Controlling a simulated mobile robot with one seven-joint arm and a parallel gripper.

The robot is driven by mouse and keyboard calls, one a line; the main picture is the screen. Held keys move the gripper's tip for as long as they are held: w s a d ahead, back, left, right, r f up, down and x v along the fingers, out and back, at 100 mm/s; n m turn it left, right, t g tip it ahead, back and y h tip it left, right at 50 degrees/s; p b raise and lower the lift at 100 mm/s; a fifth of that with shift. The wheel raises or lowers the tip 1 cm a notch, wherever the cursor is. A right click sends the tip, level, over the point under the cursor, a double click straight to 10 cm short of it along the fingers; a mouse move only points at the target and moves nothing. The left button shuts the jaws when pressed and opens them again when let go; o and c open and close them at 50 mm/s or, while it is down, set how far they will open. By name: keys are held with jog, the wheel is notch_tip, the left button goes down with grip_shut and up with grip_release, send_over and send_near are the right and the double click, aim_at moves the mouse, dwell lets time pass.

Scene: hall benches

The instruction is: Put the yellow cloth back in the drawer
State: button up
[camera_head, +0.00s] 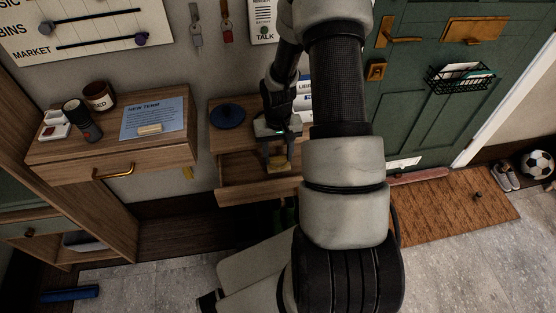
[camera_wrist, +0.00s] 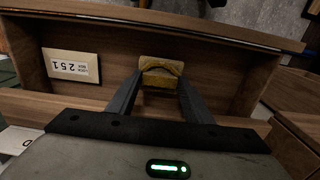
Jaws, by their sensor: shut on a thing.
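The yellow cloth (camera_wrist: 161,64) is a small folded bundle between my fingertips in the wrist view; in the head view it shows as a tan-yellow patch (camera_head: 278,163). My gripper (camera_wrist: 161,78) is shut on it and points down over the open drawer; it also shows in the head view (camera_head: 277,156). The wooden drawer (camera_head: 240,195) is pulled out of the right-hand bench, and its front panel (camera_wrist: 225,33) runs across the top of the wrist view. The cloth lies within the drawer's outline. I cannot tell whether it touches the bottom.
A white card (camera_wrist: 71,66) marked 251 lies in the drawer. A dark blue disc (camera_head: 228,116) sits on the bench top. The left bench (camera_head: 110,165) holds a mug, a dark canister and a blue sheet. A green door (camera_head: 425,110) and brown mat (camera_head: 450,205) are at right.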

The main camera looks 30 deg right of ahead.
aim_at(278, 159)
notch_tip(278, 159, down, 3)
jog(key=shift+r, duration=0.1)
jog(key=o, duration=0.9)
jog(key=shift+o, duration=0.2)
jog(key=shift+r, duration=0.1)
notch_tip(278, 159, up, 12)
jog(key=p, duration=0.1)
